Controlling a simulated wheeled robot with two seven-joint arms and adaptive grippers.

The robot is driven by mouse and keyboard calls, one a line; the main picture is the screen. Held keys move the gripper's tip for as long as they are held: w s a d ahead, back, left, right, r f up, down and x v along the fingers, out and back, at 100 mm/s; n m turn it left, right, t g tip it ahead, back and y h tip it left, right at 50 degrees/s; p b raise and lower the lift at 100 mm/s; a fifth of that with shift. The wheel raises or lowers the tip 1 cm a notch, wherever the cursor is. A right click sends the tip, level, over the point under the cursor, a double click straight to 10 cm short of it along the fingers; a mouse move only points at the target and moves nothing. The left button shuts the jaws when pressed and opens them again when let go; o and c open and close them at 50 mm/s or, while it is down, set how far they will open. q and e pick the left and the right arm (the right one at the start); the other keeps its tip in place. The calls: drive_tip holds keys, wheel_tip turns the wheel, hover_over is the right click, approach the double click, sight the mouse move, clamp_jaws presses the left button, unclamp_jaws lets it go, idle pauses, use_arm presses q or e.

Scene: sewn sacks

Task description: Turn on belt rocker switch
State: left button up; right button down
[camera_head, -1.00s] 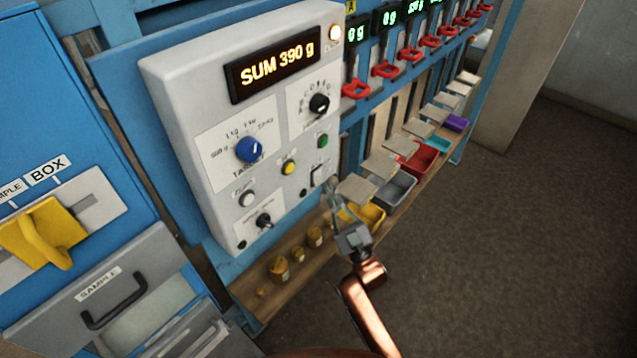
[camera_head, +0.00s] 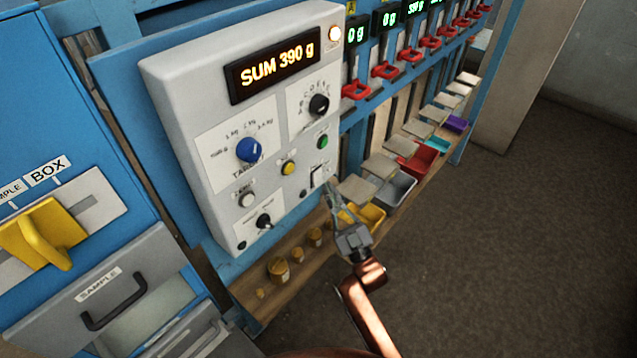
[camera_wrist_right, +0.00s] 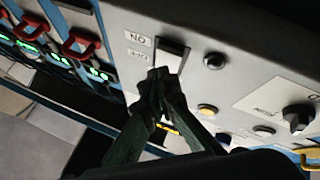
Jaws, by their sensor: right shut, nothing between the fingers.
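The belt rocker switch (camera_head: 317,176) is at the lower right of the light grey control panel (camera_head: 190,110). In the right wrist view the rocker (camera_wrist_right: 174,52) stands beside ON and OFF labels, its near end partly hidden behind the fingertips. I cannot tell for sure which way it is tilted. My right gripper (camera_head: 331,190) is shut and empty, just off the panel by the switch. In the right wrist view its fingertips (camera_wrist_right: 160,76) are together at the OFF end of the rocker; whether they touch it is unclear. My left gripper is not in view.
A blue knob (camera_head: 249,150), a yellow button (camera_head: 288,168) and a green button (camera_head: 322,141) share the panel. The display (camera_head: 275,72) reads SUM 390 g. Brass weights (camera_head: 279,270) and a yellow tray (camera_head: 366,217) are below. Open floor lies at the right.

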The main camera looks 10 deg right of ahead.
drive_tip(key=shift+w+a, duration=0.1)
idle(0.3)
drive_tip(key=shift+w+a, duration=0.2)
drive_tip(key=shift+w, duration=0.05)
drive_tip(key=shift+w+a, duration=0.15)
drive_tip(key=shift+w, duration=0.1)
idle(0.8)
drive_tip(key=shift+s+d+p, duration=0.3)
drive_tip(key=shift+s+d, duration=0.15)
drive_tip(key=shift+s, duration=0.15)
drive_tip(key=s+d, duration=0.1)
drive_tip(key=s+d+p, duration=0.2)
drive_tip(key=s, duration=0.1)
drive_tip(key=shift+r, duration=0.35)
